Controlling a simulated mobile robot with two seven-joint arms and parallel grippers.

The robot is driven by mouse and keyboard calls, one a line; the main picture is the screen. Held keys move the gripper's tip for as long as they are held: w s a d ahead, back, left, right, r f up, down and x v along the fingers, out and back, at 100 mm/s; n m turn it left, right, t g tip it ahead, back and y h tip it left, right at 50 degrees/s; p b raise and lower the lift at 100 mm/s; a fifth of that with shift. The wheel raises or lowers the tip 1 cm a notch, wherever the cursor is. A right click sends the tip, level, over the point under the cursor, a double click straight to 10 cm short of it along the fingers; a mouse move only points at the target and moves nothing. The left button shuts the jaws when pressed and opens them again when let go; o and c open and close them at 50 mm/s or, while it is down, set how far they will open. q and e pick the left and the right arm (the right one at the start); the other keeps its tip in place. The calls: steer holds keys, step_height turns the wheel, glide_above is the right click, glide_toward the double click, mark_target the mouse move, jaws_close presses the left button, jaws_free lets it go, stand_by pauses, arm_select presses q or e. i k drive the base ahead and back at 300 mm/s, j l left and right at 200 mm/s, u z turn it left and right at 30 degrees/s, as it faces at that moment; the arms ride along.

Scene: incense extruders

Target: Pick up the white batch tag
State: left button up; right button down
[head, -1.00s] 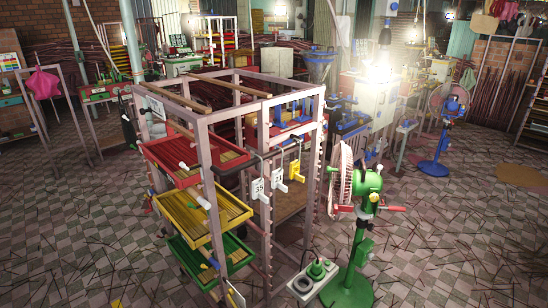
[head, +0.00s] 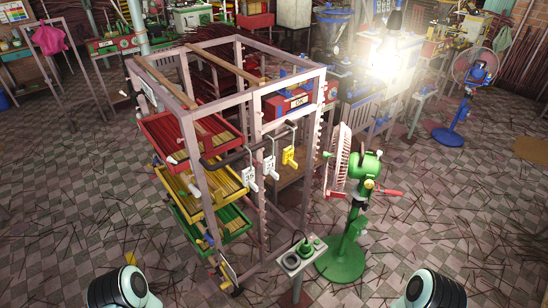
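Two white tags hang from hooks on the front side of the pale metal rack (head: 194,150). The left white tag (head: 249,178) hangs lowest, and the other white tag (head: 270,168) hangs just right of it. Both have dark marks too small to read now. A yellow tag (head: 290,156) hangs further right in the same row. Only rounded dark and white parts of my own arms show at the bottom edge. Neither of my grippers is in view.
The rack holds a red tray (head: 170,150), a yellow tray (head: 196,205) and a green tray (head: 222,238). A green fan (head: 352,235) stands right of the tags. A small grey stand (head: 290,262) is in front. Tiled floor strewn with sticks is open at left and right.

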mark_target(269, 163)
steer(key=i+l+u, duration=0.15)
steer(key=l, duration=0.25)
steer(key=i+l+u, duration=0.1)
steer(key=l, duration=0.3)
steer(key=i+l+u, duration=0.15)
steer(key=l, duration=0.25)
steer(key=i+l+u, duration=0.15)
steer(key=l, duration=0.3)
steer(key=i+l+u, duration=0.1)
steer(key=l, duration=0.35)
steer(key=i, duration=0.1)
